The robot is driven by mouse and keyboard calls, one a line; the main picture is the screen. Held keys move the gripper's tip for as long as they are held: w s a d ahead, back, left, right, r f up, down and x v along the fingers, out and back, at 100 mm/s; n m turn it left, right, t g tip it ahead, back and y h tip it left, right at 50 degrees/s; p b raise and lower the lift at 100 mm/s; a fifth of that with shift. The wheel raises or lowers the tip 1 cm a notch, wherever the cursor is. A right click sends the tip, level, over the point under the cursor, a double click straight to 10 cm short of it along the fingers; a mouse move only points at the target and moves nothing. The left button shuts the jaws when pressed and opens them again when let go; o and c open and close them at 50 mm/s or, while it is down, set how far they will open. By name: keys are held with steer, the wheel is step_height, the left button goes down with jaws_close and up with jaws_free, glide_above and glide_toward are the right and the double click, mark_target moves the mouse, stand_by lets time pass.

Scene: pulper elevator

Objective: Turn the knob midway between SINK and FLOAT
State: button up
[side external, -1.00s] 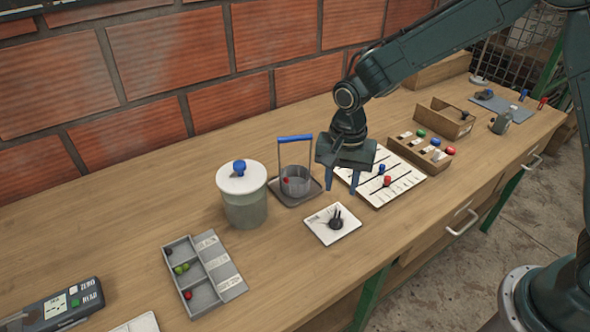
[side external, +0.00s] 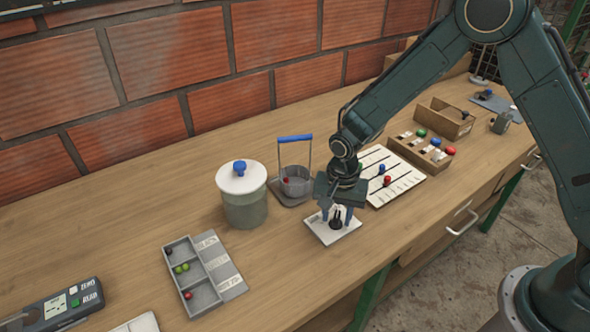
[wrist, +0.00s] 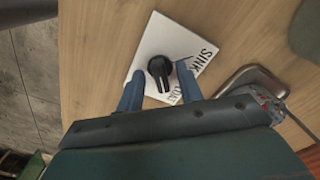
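The black knob (side external: 336,221) sits on a white plate (side external: 345,234) near the table's front edge. In the wrist view the knob (wrist: 160,72) is round with a raised grip. The plate (wrist: 158,38) carries the word SINK and a partly hidden second word, with a dark line near the lettering. My gripper (side external: 337,217) is low over the plate, its fingers on either side of the knob. In the wrist view my gripper (wrist: 158,88) is open, the blue fingers apart, with gaps between them and the knob. The exact pointing of the knob is hard to tell.
A wire basket with a blue handle (side external: 295,138) stands in a tray behind the plate. A board with sliders (side external: 407,185) lies to the right.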

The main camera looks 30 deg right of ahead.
steer(key=shift+c, duration=0.5)
jaws_close()
steer(key=shift+n, duration=0.4)
steer(key=n, duration=0.9)
steer(key=shift+r, duration=0.1)
steer(key=shift+o, duration=0.5)
jaws_free()
